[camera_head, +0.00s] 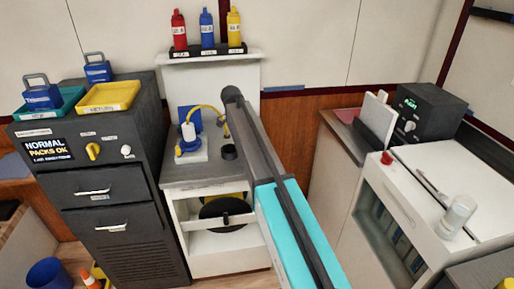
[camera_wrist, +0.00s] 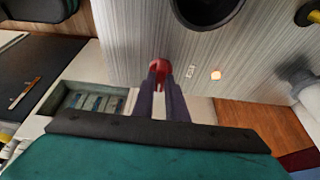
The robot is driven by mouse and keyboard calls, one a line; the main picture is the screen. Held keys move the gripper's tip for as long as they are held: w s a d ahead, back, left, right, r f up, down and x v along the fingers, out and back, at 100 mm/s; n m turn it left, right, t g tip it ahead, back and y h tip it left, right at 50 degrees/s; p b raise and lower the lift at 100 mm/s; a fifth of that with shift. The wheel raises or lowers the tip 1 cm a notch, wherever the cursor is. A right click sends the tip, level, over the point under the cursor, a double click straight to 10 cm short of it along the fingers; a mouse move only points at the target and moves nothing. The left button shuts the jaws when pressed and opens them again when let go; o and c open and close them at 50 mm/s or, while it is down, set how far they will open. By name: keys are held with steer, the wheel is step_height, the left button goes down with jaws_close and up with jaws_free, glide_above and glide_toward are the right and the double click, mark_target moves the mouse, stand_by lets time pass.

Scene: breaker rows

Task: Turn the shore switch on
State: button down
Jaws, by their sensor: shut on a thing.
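In the wrist view my gripper (camera_wrist: 159,82) is shut on a red knob (camera_wrist: 159,65) on a grey brushed panel (camera_wrist: 130,30). The fingers cover most of the knob, so I cannot tell which way it points. A small pale label (camera_wrist: 190,71) and a glowing orange-white light (camera_wrist: 216,74) sit to the right of it. The label is too small to read, so I cannot tell whether this is the shore switch. In the head view my arm crosses the middle, and I do not see my gripper there.
The wrist view shows a dark round part (camera_wrist: 208,8) above the knob and a recess with blue items (camera_wrist: 95,102) at left. The head view shows a dark cabinet (camera_head: 125,205) with a yellow knob (camera_head: 93,151), and a white counter (camera_head: 440,170) at right.

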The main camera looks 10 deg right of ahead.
steer(key=c, duration=1.8)
jaws_free()
steer(key=shift+o, duration=0.2)
steer(key=shift+r, duration=0.1)
steer(key=b+v, duration=0.2)
steer(key=v, duration=1.1)
steer(key=shift+a+r, duration=0.15)
steer(key=shift+r, duration=0.1)
steer(key=shift+f, duration=0.1)
